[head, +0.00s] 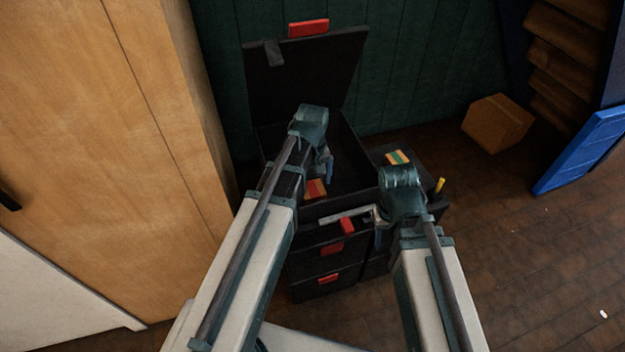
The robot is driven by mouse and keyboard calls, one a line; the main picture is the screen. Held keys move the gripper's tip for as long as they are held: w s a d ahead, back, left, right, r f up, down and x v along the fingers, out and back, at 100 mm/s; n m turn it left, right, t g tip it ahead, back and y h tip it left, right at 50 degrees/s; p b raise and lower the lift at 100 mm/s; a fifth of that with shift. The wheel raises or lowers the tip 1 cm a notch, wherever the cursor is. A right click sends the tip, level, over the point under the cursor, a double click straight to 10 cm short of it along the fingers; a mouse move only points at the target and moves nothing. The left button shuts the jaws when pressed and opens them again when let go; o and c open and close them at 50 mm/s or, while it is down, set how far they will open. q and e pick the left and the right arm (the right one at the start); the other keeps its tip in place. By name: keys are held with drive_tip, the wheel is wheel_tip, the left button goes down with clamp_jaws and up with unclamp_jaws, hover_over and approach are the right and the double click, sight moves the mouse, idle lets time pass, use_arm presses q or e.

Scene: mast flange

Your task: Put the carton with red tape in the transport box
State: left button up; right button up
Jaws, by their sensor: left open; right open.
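A black box (350,150) stands open with its lid (305,75) raised against the wall; whether this is the transport box is not marked. A small orange-brown piece with a red band (316,188) shows inside it, partly hidden by my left arm; it may be the carton with red tape. My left gripper (328,172) is open over the box's inside, just right of that piece, with no visible hold on it. My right gripper (378,218) is open at the box's front right; its fingers are mostly hidden by its wrist.
A black unit with red latches (328,279) is below the box front. A striped green and orange piece (397,158) lies to the right, near a yellow item (440,185). A brown carton (497,123) sits on the floor near a blue panel (585,150). A wooden cabinet (120,150) bounds the left.

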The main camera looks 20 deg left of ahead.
sight(313, 189)
use_arm(q)
wheel_tip(313, 189, up, 8)
drive_tip(key=p, duration=0.6)
drive_tip(key=s+d+m+y, duration=0.1)
drive_tip(key=s+d+m, duration=0.9)
drive_tip(key=s, duration=0.3)
drive_tip(key=shift+s+d+f+m, duration=0.15)
drive_tip(key=shift+s+d+m, duration=0.15)
drive_tip(key=shift+d, duration=0.25)
wheel_tip(313, 189, up, 9)
drive_tip(key=p, duration=0.9)
drive_tip(key=shift+f, duration=0.2)
